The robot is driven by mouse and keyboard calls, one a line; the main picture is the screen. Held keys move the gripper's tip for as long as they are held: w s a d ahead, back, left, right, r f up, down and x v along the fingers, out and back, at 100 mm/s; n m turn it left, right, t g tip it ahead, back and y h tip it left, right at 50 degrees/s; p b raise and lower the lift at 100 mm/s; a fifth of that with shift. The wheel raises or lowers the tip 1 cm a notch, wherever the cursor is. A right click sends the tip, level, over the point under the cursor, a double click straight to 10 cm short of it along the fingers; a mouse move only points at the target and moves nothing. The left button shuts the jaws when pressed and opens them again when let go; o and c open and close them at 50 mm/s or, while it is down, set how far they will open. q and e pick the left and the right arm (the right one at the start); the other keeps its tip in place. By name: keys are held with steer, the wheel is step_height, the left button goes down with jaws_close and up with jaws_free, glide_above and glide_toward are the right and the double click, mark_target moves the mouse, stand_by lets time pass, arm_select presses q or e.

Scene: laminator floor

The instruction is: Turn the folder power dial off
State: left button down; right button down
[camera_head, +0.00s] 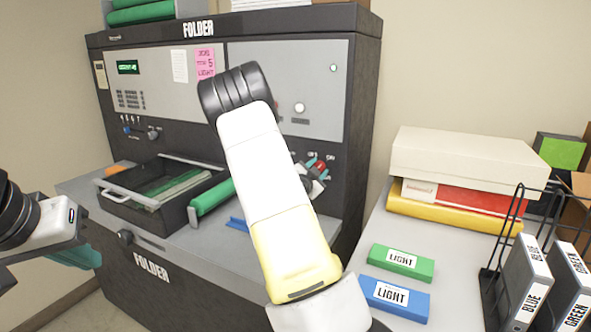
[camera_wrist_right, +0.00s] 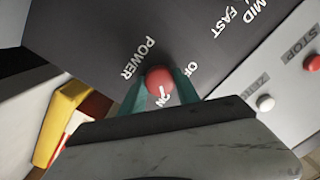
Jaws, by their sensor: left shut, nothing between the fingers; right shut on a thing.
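The folder (camera_head: 225,95) is a large dark machine with grey panels. Its red power dial (camera_wrist_right: 158,80) shows in the right wrist view, on a dark panel beside the label POWER, with OFF and ON labels to its right and below. A white mark on the dial points toward ON. My right gripper (camera_wrist_right: 161,86) is shut on the dial, one teal finger on each side. In the head view the red dial (camera_head: 319,166) is partly hidden by my right gripper and arm. My left gripper (camera_head: 75,255) is shut and empty at the lower left, away from the dial.
A red button (camera_wrist_right: 312,63) and a white button (camera_wrist_right: 265,103) are near the dial.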

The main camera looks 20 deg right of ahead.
steer(key=n, duration=0.4)
steer(key=shift+a, duration=0.1)
steer(key=shift+w+a+n+g, duration=0.1)
steer(key=shift+n+g, duration=0.1)
steer(key=shift+n, duration=2.8)
steer(key=shift+w+n+g, duration=0.1)
steer(key=shift+n+g, duration=0.1)
steer(key=shift+n, duration=3.1)
steer(key=c, duration=0.9)
jaws_free()
steer(key=shift+s, duration=0.1)
